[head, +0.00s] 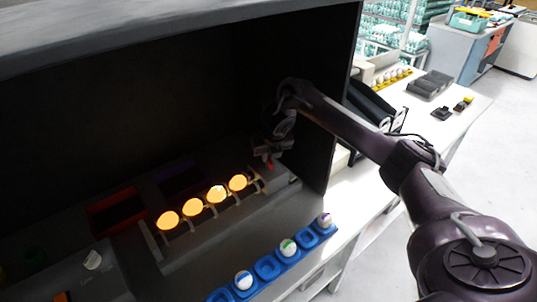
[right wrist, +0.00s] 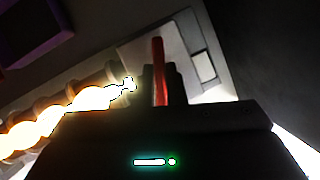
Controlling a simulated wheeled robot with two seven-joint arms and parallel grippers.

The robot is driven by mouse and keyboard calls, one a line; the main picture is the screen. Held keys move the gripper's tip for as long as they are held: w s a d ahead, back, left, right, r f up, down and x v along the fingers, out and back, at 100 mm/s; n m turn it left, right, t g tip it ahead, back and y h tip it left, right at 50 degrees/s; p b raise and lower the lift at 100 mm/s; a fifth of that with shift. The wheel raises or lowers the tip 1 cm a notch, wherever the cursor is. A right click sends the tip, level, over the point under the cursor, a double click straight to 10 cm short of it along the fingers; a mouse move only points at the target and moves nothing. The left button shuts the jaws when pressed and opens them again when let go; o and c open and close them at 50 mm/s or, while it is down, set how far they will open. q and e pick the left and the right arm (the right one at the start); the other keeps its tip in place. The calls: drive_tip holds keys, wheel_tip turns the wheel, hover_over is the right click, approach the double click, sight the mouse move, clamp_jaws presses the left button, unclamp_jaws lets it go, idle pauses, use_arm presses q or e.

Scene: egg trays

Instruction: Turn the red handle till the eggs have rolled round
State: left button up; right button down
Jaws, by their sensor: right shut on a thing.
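The red handle (right wrist: 158,70) stands up between the fingers of my right gripper (right wrist: 163,85) in the right wrist view. In the head view only a small red part of it (head: 270,164) shows below my right gripper (head: 268,150), which is shut on it. Several glowing orange eggs (head: 217,194) lie in a row on a roller rack (head: 150,238) inside the dark booth, to the left of the handle. They also show as a bright blurred row in the right wrist view (right wrist: 60,118). My left gripper is not in view.
A blue egg tray (head: 266,268) with several marked white eggs lies in front of the rack. A red bin (head: 117,213) and a purple bin (head: 180,178) stand behind it. The booth's right wall (head: 340,120) rises close to my right arm. A white table continues beyond.

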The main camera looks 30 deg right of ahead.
drive_tip(key=shift+r+m+p, duration=0.2)
drive_tip(key=shift+m+p, duration=0.5)
drive_tip(key=shift+p, duration=0.15)
drive_tip(key=m+p, duration=0.2)
drive_tip(key=m+g+h+p, duration=0.1)
drive_tip(key=m+p, duration=0.1)
drive_tip(key=m+h+p, duration=0.1)
drive_tip(key=m+p, duration=0.1)
drive_tip(key=shift+w+a+r+g, duration=0.1)
drive_tip(key=shift+a+g, duration=0.15)
drive_tip(key=shift+g, duration=0.05)
drive_tip(key=m+p, duration=0.2)
drive_tip(key=shift+w+m+g+h, duration=0.1)
drive_tip(key=shift+m+g+h, duration=0.3)
drive_tip(key=m+g, duration=0.1)
drive_tip(key=m, duration=0.1)
drive_tip(key=shift+f+m+p, duration=0.2)
drive_tip(key=shift+m+p, duration=0.2)
drive_tip(key=m+g, duration=0.1)
drive_tip(key=m, duration=0.1)
drive_tip(key=shift+w+f+m+b, duration=0.1)
drive_tip(key=shift+f+m+b, duration=0.05)
drive_tip(key=shift+m+b, duration=0.2)
drive_tip(key=shift+m+g+b, duration=0.5)
drive_tip(key=shift+m+b, duration=0.4)
drive_tip(key=shift+m, duration=0.25)
drive_tip(key=shift+w+m+b, duration=0.1)
drive_tip(key=shift+m+b, duration=0.25)
drive_tip(key=shift+m, duration=0.05)
